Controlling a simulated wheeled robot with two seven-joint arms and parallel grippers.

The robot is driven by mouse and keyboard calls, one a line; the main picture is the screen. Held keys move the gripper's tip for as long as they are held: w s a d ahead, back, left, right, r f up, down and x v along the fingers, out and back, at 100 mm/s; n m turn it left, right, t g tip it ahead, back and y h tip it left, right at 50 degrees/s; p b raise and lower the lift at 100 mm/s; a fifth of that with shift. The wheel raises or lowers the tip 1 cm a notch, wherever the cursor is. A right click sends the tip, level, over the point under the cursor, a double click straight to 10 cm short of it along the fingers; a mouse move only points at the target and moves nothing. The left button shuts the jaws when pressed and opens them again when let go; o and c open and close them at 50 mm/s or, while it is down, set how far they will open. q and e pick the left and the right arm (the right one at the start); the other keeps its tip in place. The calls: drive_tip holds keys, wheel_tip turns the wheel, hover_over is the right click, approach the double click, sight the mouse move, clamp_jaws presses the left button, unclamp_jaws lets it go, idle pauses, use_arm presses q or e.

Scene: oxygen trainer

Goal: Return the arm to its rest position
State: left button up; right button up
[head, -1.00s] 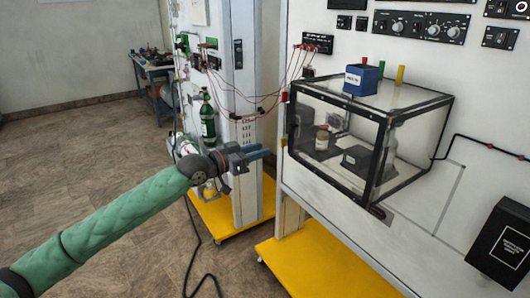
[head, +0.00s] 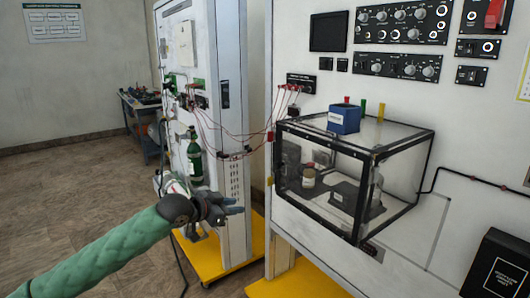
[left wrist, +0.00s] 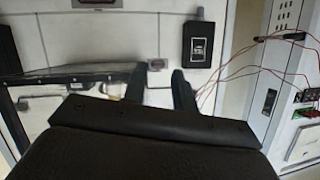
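My left arm comes in from the lower left in the head view, in a green quilted sleeve. Its gripper (head: 240,203) is in front of the white cabinet column, left of the clear chamber and apart from it. In the left wrist view two dark fingers (left wrist: 160,88) stand apart with a gap between them. Nothing is held in that gap. My right arm and gripper are not in view.
The black-framed clear chamber (head: 408,188) is on the white panel, with a blue box (head: 344,119) on top. A green bottle (head: 194,160) stands behind my gripper. Red cables (head: 222,128) hang between the panels. Yellow bases (head: 300,283) sit on the floor. Floor at the left is open.

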use_arm(q)
drive_tip(key=s+a+f+n+y, duration=0.25)
drive_tip(key=a+f+y, duration=0.2)
drive_tip(key=f, duration=0.25)
drive_tip(key=s+a+f+n+y, duration=0.2)
drive_tip(key=s+a+f+y, duration=0.1)
drive_tip(key=f+y, duration=0.3)
drive_tip(key=s+f+n+g, duration=0.1)
drive_tip(key=s+f, duration=0.5)
drive_tip(key=f, duration=0.2)
drive_tip(key=s+f+n+g, duration=0.1)
drive_tip(key=s+f+n, duration=0.1)
drive_tip(key=s+f, duration=0.45)
drive_tip(key=s+d+f+n+g+h, duration=0.1)
drive_tip(key=s+f+g, duration=0.2)
drive_tip(key=s+f, duration=0.8)
drive_tip(key=s+d+f+n+g, duration=0.1)
drive_tip(key=s+f+g, duration=0.2)
drive_tip(key=s+f, duration=0.8)
drive_tip(key=s, duration=0.8)
drive_tip(key=shift+s+d+f+h, duration=0.15)
drive_tip(key=shift+s+f+h, duration=0.05)
drive_tip(key=shift+f+h, duration=0.2)
